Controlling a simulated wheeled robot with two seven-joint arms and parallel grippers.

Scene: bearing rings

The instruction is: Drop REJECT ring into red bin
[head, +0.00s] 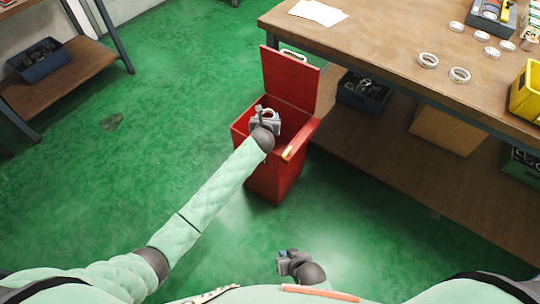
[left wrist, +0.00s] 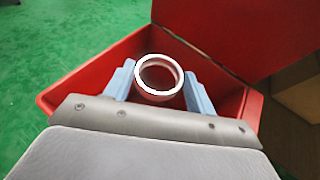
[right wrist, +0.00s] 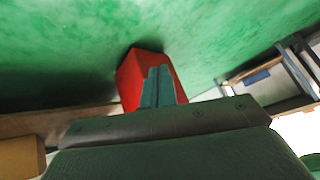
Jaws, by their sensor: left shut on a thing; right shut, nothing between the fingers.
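The red bin (head: 272,181) stands on the green floor beside the workbench with its lid (head: 290,78) raised. My left gripper (head: 265,112) is over the bin's open mouth. It is shut on a white-rimmed ring (left wrist: 159,76), which sits between the two blue fingers in the left wrist view, with the bin's red walls (left wrist: 75,88) around and below it. Any marking on the ring cannot be read. My right gripper (head: 284,264) is low, near the bottom of the head view, shut and empty. Its fingers (right wrist: 158,86) are together in the right wrist view, with the red bin (right wrist: 133,75) beyond.
Open floor lies left of the bin.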

